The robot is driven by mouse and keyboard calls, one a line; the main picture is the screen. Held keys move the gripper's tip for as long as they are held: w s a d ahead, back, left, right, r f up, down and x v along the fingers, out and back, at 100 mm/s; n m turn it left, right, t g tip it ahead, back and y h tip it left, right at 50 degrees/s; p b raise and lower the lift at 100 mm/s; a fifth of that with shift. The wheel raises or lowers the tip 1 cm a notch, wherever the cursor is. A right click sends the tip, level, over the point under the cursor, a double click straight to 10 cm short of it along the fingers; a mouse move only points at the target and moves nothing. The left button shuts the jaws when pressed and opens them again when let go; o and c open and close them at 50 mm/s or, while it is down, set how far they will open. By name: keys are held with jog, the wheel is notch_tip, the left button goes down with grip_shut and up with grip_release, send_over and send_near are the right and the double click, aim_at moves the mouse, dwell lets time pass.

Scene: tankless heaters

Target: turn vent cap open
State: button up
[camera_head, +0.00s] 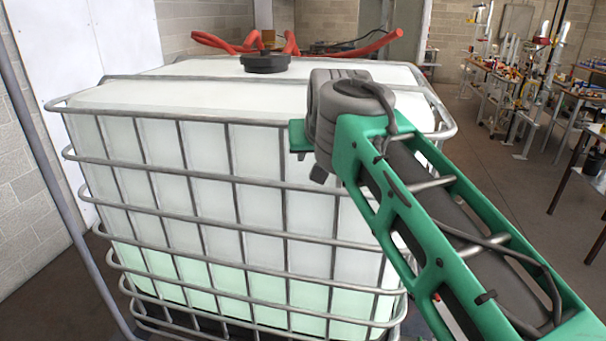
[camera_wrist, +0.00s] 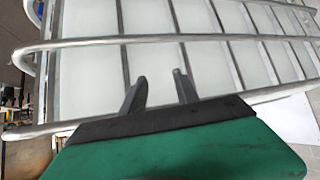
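The vent cap is probably the black round cap (camera_head: 265,63) on top of the white tank (camera_head: 215,92), near its back middle in the head view. The wrist view does not show this cap. My gripper (camera_wrist: 161,85) shows in the wrist view with its two grey fingers apart and nothing between them. It is in front of the tank's caged side. In the head view my arm reaches from the lower right to the tank's front right, and the fingers are mostly hidden behind the arm's end. The gripper is well apart from the cap.
A metal bar cage (camera_head: 200,180) surrounds the tank, its top rail (camera_wrist: 200,38) crossing close beyond my fingers. A red hose (camera_head: 345,48) lies behind the cap. Cluttered work tables (camera_head: 575,90) stand at the right. Open floor (camera_head: 500,170) lies between.

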jog(key=shift+g, duration=0.5)
jog(key=shift+s+a+f+p, duration=0.15)
jog(key=shift+s+a+f, duration=0.25)
jog(key=shift+f, duration=0.4)
jog(key=shift+s+a+f+p, duration=0.2)
jog(key=shift+s+a+f, duration=0.15)
jog(key=shift+f, duration=0.45)
jog(key=shift+s+a+f+p, duration=0.15)
jog(key=shift+s+a+f, duration=0.25)
jog(key=shift+f, duration=0.4)
jog(key=shift+d, duration=0.1)
